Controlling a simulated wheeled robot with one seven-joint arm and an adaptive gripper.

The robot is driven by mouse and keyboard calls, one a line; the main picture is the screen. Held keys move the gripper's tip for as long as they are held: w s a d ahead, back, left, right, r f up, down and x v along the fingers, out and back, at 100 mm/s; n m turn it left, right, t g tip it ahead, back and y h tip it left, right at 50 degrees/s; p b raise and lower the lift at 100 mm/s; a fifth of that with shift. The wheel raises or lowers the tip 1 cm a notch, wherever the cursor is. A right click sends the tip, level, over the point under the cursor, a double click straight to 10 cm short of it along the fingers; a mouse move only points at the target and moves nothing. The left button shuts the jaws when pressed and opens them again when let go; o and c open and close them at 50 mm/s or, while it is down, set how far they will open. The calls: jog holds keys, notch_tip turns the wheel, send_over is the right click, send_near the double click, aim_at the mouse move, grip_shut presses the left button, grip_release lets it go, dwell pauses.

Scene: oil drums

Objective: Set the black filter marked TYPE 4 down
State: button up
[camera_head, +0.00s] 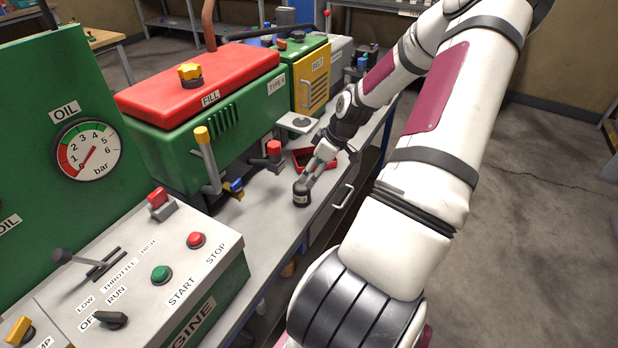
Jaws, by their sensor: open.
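A small black cylinder (301,194), which looks like the black filter, stands upright on the grey bench top near its front edge. A pale band shows on it, but its marking is too small to read. My gripper (306,180) is open, with its fingertips right at the top of the cylinder. I cannot tell whether they still touch it. My arm comes down to it from the upper right.
A red tray (312,160) lies just behind my gripper. A red-capped fitting (273,152) and a yellow-topped lever (207,160) stand to the left, before the green engine housing (240,120). The control panel (150,270) fills the lower left.

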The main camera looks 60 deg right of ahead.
jog(key=w+a+r+g+h, duration=0.2)
jog(key=a+r+g+h, duration=0.1)
jog(key=a+r, duration=1.75)
jog(key=s+a+r+m+t+y, duration=0.1)
jog(key=s+a+r, duration=0.3)
jog(key=a, duration=0.5)
jog(key=s+a+r+m+t+y, duration=0.1)
jog(key=s+a+r+t, duration=0.1)
jog(key=s+a+r, duration=0.3)
jog(key=s+a, duration=0.3)
jog(key=shift+s+a, duration=0.3)
jog(key=shift+a, duration=0.1)
jog(key=shift+d, duration=0.1)
